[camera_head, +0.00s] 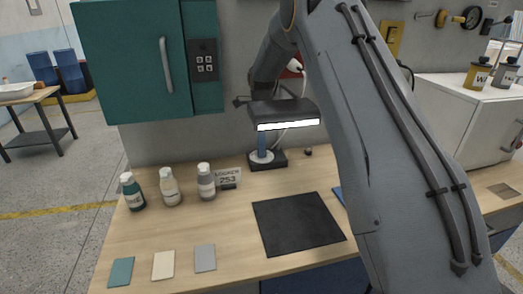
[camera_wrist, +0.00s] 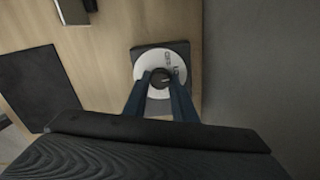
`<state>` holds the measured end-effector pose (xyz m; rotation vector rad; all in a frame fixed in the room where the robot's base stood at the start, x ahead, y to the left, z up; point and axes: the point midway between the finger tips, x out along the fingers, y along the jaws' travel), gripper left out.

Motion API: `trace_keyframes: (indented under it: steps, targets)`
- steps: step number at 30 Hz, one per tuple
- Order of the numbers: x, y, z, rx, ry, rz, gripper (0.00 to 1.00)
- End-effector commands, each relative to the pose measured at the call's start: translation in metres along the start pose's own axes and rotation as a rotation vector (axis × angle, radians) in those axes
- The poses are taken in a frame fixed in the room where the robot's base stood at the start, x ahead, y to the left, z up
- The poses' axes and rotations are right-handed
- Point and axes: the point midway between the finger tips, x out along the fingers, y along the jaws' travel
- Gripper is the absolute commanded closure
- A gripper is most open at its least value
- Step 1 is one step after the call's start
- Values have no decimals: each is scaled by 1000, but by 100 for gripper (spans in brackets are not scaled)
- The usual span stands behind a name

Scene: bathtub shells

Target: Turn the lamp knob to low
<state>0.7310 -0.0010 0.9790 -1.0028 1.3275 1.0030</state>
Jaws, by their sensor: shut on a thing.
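The lamp has a dark head with a bright lit white strip (camera_head: 288,124) above a dark base (camera_head: 281,162) on the wooden bench. A white dial plate (camera_wrist: 145,62) with dark lettering lies on the base; it also shows in the head view (camera_head: 260,158). The small dark lamp knob (camera_wrist: 160,77) sits at the dial's centre. My gripper (camera_wrist: 161,79) points down at the dial, its blue fingers shut on the knob from both sides. The lettering is too small to read surely, and the fingers hide part of the dial. The knob's setting cannot be told.
A black mat (camera_head: 297,223) lies in front of the lamp. A teal cabinet (camera_head: 139,62) hangs above. A white cabinet (camera_head: 468,115) stands right. Bare wood lies between the bottles and cards.

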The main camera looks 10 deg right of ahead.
Motion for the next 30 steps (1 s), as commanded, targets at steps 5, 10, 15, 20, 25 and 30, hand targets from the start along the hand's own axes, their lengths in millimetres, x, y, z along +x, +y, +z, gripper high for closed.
trace_keyframes:
  steps: [5, 10, 15, 20, 25, 30]
  targets:
    - [0, 0, 0, 92, 0, -1, 98]
    - [0, 0, 0, 145, 0, -1, 98]
    - [0, 0, 0, 169, 0, -1, 98]
    - [-1, 0, 0, 173, 0, -1, 98]
    - [-1, 0, 0, 172, 0, -1, 98]
    - [-1, 0, 0, 172, 0, -1, 59]
